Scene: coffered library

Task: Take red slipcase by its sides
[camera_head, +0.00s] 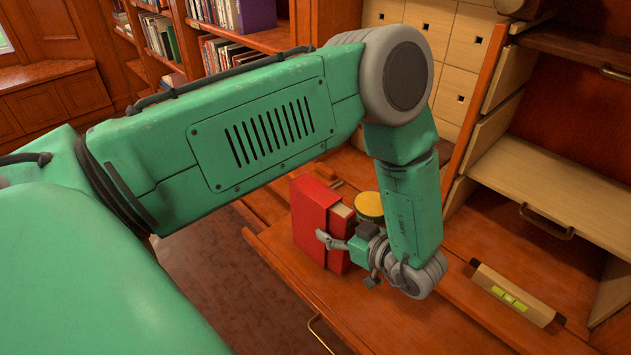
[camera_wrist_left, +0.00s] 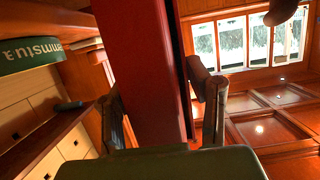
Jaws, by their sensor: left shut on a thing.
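The red slipcase (camera_head: 311,222) stands upright on the wooden desk top, with a pale book edge showing at its open side. My left gripper (camera_head: 342,241) is at its near right side, with one finger showing against the red face. In the left wrist view the slipcase (camera_wrist_left: 142,60) runs up between the two fingers of my left gripper (camera_wrist_left: 162,105), one on each side. The gripper is shut on it. The far finger is hidden in the head view. My right gripper is in neither view.
A round container with a yellow top (camera_head: 369,206) stands close behind the gripper. Wooden compartments (camera_head: 550,190) rise at the right and pale drawers (camera_head: 455,95) at the back. Bare desk shows in front of the slipcase.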

